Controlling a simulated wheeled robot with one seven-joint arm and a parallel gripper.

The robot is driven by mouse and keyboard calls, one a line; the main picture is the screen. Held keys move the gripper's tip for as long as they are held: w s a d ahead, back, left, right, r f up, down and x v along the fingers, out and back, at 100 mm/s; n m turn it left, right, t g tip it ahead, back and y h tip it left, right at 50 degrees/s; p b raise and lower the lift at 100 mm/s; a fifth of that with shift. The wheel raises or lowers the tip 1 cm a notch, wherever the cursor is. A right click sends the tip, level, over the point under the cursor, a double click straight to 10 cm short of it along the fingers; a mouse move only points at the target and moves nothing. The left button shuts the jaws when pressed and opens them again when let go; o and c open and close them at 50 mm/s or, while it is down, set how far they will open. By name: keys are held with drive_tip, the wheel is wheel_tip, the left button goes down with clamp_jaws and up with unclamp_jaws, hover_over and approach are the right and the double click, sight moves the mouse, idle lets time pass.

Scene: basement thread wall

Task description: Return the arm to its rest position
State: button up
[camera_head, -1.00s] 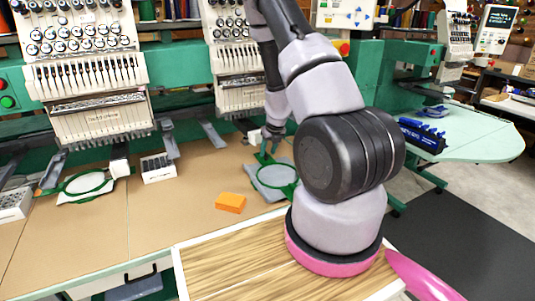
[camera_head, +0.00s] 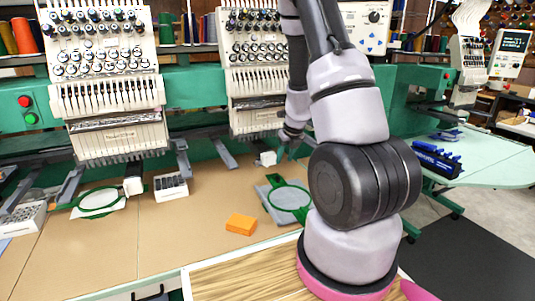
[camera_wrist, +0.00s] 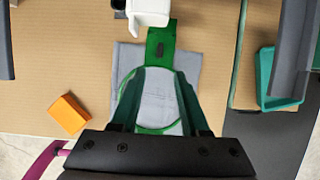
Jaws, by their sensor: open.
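My gripper (camera_head: 288,147) hangs at the end of my arm, above the table by the right embroidery machine head. In the wrist view my gripper (camera_wrist: 161,78) has its two dark fingers apart, with nothing held between them. Below them lies a green hoop (camera_head: 289,197) on grey cloth, flat on the table; the hoop (camera_wrist: 160,45) also shows in the wrist view, its lower part partly hidden by the fingers. My arm bends down from the upper middle and covers part of the right side.
An orange block (camera_head: 241,224) lies left of the hoop. Embroidery machine heads (camera_head: 105,80) stand behind the tan table. A second hoop (camera_head: 99,199) and a compartment box (camera_head: 170,186) lie to the left. A blue tool rack (camera_head: 437,160) stands on the right table.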

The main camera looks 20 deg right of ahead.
drive_tip(key=s+a+r+n+t+y, duration=0.1)
drive_tip(key=s+a+r+n, duration=0.1)
drive_tip(key=a+r+n, duration=0.45)
drive_tip(key=s+a+r+n+t+y, duration=0.1)
drive_tip(key=a+r+n+y, duration=0.2)
drive_tip(key=r, duration=0.7)
drive_tip(key=s+a+r+n, duration=0.2)
drive_tip(key=a+r+n, duration=0.3)
drive_tip(key=r+n, duration=0.25)
drive_tip(key=s+r+n+h, duration=0.1)
drive_tip(key=s+r+n, duration=0.4)
drive_tip(key=s+n, duration=0.2)
drive_tip(key=s+r+n+h, duration=0.1)
drive_tip(key=s+r+n, duration=0.4)
drive_tip(key=s, duration=0.6)
drive_tip(key=shift+a+n+t, duration=0.2)
drive_tip(key=shift+n+t, duration=0.2)
drive_tip(key=shift+n, duration=1)
drive_tip(key=shift+w, duration=0.1)
